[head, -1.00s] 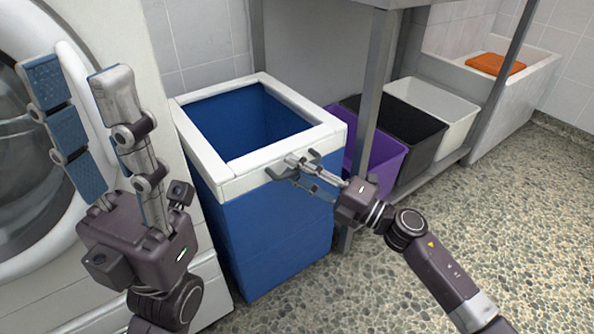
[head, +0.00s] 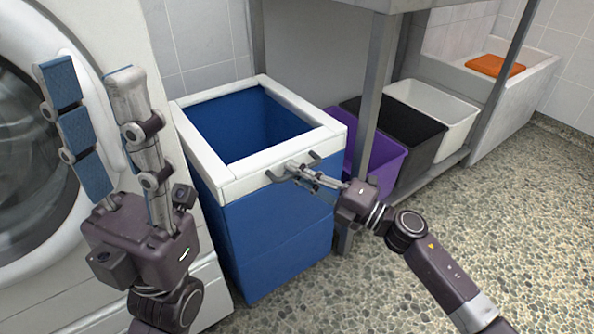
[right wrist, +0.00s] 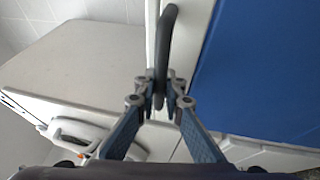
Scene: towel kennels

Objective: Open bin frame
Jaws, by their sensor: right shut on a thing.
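The blue bin (head: 275,235) stands upright beside the washer, with a white bin frame (head: 235,183) lying around its top. The bin's open top shows a blue inside that looks empty. A dark curved handle (head: 273,177) is on the front bar of the frame; it also shows in the right wrist view (right wrist: 168,40). My right gripper (head: 295,171) is shut on this handle, its fingertips (right wrist: 160,92) on both sides of it. My left gripper (head: 88,75) is raised in front of the washer, fingers apart, empty.
The washer (head: 30,160) stands close on the left. Purple (head: 378,170), black (head: 400,130) and white (head: 435,112) bins sit under a grey-legged table at right. An orange folded towel (head: 495,66) lies farther back. The speckled floor at right is clear.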

